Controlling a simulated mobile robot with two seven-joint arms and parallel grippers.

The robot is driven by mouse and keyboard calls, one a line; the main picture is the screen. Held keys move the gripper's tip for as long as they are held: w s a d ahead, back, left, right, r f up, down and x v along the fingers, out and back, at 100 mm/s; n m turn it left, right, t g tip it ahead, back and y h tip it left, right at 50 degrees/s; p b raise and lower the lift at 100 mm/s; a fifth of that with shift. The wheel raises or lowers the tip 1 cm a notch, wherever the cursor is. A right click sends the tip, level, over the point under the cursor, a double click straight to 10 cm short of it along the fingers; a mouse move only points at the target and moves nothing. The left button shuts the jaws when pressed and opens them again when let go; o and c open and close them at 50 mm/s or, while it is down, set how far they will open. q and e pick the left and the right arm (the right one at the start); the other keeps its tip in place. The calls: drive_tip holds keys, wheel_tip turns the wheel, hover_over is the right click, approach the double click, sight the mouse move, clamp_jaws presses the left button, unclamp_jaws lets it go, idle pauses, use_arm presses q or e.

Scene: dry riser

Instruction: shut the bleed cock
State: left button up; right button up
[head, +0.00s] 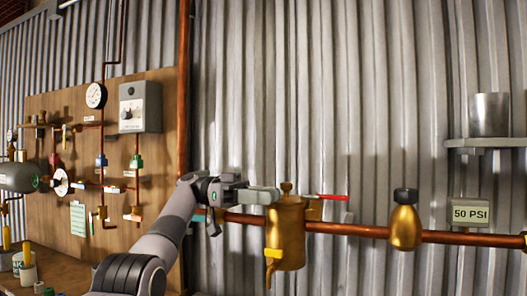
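A gold-coloured brass pot (287,238) with a small knob on top hangs on the horizontal copper pipe. A yellow lever (271,262) shows low on its front left; I cannot tell for sure that it is the bleed cock. A red lever (332,197) lies roughly level just right of the pot's top. My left gripper (268,195) reaches in from the left, its pale finger level with the pot's top and overlapping its left edge. I cannot tell whether it touches the pot, or how wide the fingers are. My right gripper is out of view.
A brass fitting with a black cap (405,226) sits on the copper pipe (345,229) to the right. A 50 PSI sign (470,214) and a metal cup (490,115) on a shelf are further right. A board with gauges and valves (160,165) stands left. Corrugated wall is behind.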

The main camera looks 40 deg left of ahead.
use_arm(q)
wheel_tip(320, 180, up, 8)
drive_tip(key=p, duration=0.6)
drive_tip(key=shift+r, duration=0.25)
drive_tip(key=shift+s+f, duration=0.1)
